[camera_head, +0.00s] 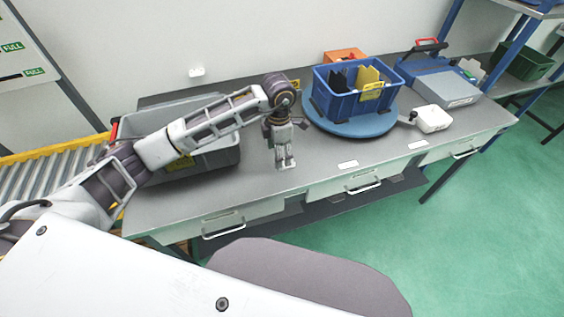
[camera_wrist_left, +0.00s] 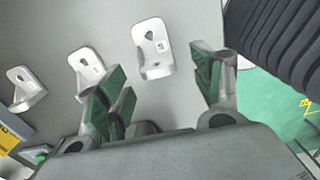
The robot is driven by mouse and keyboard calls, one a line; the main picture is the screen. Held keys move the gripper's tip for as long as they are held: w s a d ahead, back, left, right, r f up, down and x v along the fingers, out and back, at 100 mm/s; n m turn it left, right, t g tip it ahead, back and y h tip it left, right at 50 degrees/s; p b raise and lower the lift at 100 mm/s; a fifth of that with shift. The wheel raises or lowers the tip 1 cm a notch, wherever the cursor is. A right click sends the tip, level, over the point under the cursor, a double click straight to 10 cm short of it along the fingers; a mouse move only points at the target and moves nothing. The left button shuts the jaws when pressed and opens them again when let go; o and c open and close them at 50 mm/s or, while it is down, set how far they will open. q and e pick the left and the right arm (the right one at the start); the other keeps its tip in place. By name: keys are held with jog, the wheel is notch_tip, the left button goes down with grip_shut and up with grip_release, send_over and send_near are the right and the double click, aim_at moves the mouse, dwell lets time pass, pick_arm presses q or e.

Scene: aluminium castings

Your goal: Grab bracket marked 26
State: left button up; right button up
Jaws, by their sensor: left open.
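Three pale metal brackets lie on the grey table top in the left wrist view: one at the upper middle (camera_wrist_left: 153,48), one left of it (camera_wrist_left: 87,70), and one at the far left (camera_wrist_left: 25,88). Each is an angled piece with a hole. I cannot read a number on any of them. My left gripper (camera_head: 286,163) hangs over the table's front half with its fingers down. In the left wrist view its green-padded fingers (camera_wrist_left: 160,92) are apart with nothing between them; the upper-middle bracket shows beyond the gap. The brackets cannot be made out in the head view.
A grey bin (camera_head: 225,155) stands under my left forearm. A blue crate (camera_head: 345,103) holding dividers sits on a round blue turntable (camera_head: 350,127). A blue-grey case (camera_head: 445,90) and a white device (camera_head: 433,119) are at the right.

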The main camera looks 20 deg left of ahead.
pick_arm(q)
jog(key=shift+a+f+p, duration=0.15)
jog(key=shift+f+p, duration=0.15)
jog(key=shift+f, duration=0.55)
notch_tip(320, 180, down, 3)
jog(key=shift+w+a+r, duration=0.1)
jog(key=shift+r, duration=0.1)
jog(key=shift+f, duration=0.4)
pick_arm(e)
jog(key=shift+w+a+r, duration=0.2)
jog(key=shift+a+r, duration=0.1)
jog(key=shift+a, duration=0.2)
jog(key=shift+w+a+r, duration=0.2)
jog(key=shift+a+r, duration=0.1)
jog(key=shift+a, duration=0.2)
jog(key=shift+s, duration=0.1)
pick_arm(q)
jog(key=shift+c, duration=0.6)
jog(key=c, duration=1)
pick_arm(e)
jog(key=shift+d, duration=0.85)
